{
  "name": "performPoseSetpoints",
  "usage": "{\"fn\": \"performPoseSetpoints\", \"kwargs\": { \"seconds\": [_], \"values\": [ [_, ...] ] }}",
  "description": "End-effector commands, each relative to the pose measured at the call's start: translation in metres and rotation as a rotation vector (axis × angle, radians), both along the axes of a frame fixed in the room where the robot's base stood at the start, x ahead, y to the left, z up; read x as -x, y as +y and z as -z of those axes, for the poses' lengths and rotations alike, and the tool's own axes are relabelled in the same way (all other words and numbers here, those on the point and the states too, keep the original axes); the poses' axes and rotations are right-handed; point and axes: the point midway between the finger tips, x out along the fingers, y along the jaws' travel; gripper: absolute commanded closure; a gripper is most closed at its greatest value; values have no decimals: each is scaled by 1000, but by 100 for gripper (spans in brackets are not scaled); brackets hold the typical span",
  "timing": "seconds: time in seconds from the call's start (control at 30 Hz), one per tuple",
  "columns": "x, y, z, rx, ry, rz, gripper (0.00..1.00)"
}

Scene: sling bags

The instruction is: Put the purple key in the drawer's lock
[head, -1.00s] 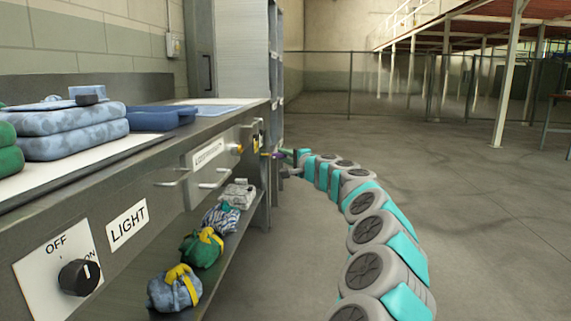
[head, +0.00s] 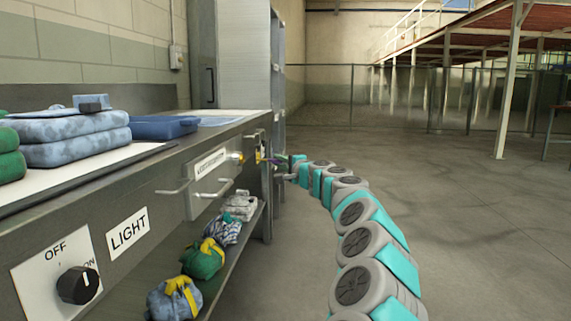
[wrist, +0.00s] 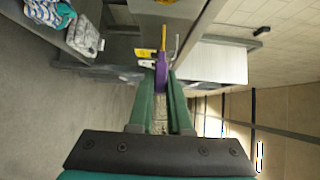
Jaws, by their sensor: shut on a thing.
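My gripper (wrist: 160,110) has its green fingers closed around the purple key (wrist: 160,75). The key points away from my fingers toward the bench. A thin yellow piece (wrist: 163,38) shows just beyond the key; I cannot tell whether it belongs to the key. In the head view my gripper (head: 288,163) is small and distant at the bench's far end, with the purple key (head: 278,160) at its tip. The drawer front (head: 210,180) has a handle and a label. A yellow round fitting (head: 238,158) sits by it. Contact between key and lock cannot be made out.
The metal bench (head: 150,180) runs along the left, with folded blue bags (head: 75,138) on top. Several wrapped bags, including a green one (head: 203,258), lie on its lower shelf. A metal cabinet (head: 245,60) stands behind. The floor (head: 460,240) at right is clear.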

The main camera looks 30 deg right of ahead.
Motion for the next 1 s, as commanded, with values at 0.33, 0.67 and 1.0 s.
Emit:
{"fn": "performPoseSetpoints", "kwargs": {
  "seconds": [0.33, 0.67, 1.0],
  "values": [
    [-16, 23, 1, -2, 0, 2, 100],
    [-19, 27, 0, -1, 0, 2, 100],
    [-19, 27, 1, -1, 0, 2, 100]
  ]
}}
